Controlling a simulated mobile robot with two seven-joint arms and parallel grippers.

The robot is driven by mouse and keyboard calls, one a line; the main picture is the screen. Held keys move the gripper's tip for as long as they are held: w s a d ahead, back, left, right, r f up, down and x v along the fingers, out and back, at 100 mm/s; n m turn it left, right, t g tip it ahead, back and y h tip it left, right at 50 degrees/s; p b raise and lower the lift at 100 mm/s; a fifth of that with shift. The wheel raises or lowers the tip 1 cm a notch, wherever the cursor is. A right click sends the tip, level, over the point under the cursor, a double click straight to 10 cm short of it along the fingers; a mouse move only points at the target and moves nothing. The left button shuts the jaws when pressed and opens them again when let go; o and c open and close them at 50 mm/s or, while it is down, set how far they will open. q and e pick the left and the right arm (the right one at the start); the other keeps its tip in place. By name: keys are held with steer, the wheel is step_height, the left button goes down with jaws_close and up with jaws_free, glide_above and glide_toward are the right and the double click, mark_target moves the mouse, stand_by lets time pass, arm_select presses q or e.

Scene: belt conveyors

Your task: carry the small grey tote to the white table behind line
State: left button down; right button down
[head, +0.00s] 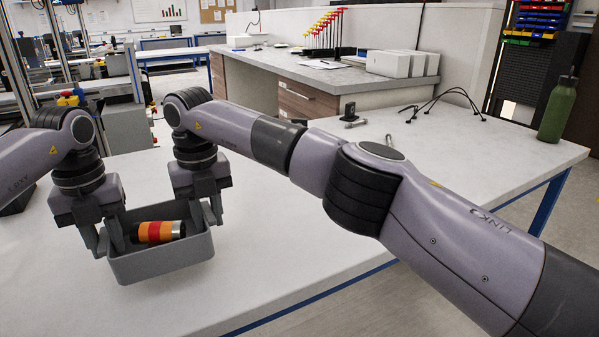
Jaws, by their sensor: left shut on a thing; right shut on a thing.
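The small grey tote (160,265) is at the left of the head view, over the white table (300,235). I cannot tell whether its base touches the table top. An orange, red and black cylinder (158,232) lies inside it. My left gripper (108,245) is shut on the tote's left wall. My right gripper (205,218) is shut on the tote's far right wall. The fingers hide parts of the rim.
A green bottle (558,108), black cables (445,102) and a small metal tool (354,120) are on the table's far right part. A counter with white boxes (403,63) stands behind. The table's middle and front are clear.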

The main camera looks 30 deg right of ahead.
arm_select(q)
steer(key=shift+f, duration=0.4)
arm_select(e)
steer(key=shift+f, duration=0.45)
